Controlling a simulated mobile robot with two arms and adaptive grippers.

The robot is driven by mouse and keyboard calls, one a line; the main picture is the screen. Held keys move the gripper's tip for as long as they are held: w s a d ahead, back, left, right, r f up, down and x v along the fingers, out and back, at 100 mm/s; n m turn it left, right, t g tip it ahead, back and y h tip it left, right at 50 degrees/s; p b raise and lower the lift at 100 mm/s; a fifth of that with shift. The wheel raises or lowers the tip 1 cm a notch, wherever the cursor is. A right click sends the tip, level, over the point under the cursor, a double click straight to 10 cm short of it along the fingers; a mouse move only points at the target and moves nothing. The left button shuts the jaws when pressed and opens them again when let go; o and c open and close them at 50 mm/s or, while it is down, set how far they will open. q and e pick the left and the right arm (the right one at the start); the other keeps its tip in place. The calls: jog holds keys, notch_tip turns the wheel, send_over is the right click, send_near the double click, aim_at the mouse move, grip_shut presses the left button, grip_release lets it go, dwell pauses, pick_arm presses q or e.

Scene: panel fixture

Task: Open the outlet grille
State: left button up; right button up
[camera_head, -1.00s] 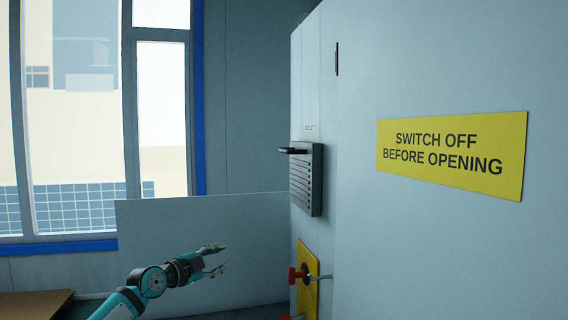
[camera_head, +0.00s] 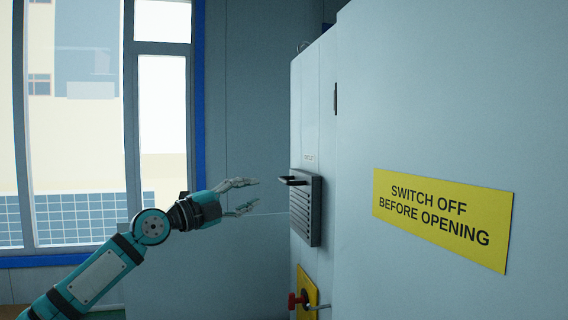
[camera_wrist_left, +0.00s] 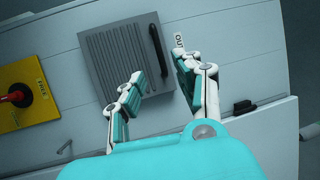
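The outlet grille (camera_head: 306,212) is a dark grey slatted panel on the side face of the light cabinet. It looks closed, with a dark handle (camera_head: 292,180) sticking out near its top. In the left wrist view the grille (camera_wrist_left: 118,62) shows with the handle (camera_wrist_left: 158,50) as a dark bar along one edge, beside a small "OUT" label (camera_wrist_left: 179,42). My left gripper (camera_head: 252,194) is open and empty, to the left of the grille and apart from it. In the left wrist view the open fingers (camera_wrist_left: 158,82) point toward the handle. My right gripper is not in view.
A yellow plate (camera_head: 307,292) with a red knob (camera_head: 295,300) sits below the grille. A yellow sign (camera_head: 442,218) reads "SWITCH OFF BEFORE OPENING" on the cabinet's front (camera_head: 430,110). Windows stand at left. The space between gripper and grille is clear.

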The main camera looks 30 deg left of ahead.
aim_at(282, 181)
pick_arm(q)
jog(key=p+x, duration=0.6)
jog(key=x, duration=0.4)
jog(key=shift+a+r, duration=0.1)
jog(key=shift+r, duration=0.1)
jog(key=shift+w+p, duration=0.4)
jog(key=shift+w, duration=0.05)
jog(key=shift+f, duration=0.1)
jog(key=shift+c, duration=0.4)
grip_shut()
jog(key=shift+f, duration=0.1)
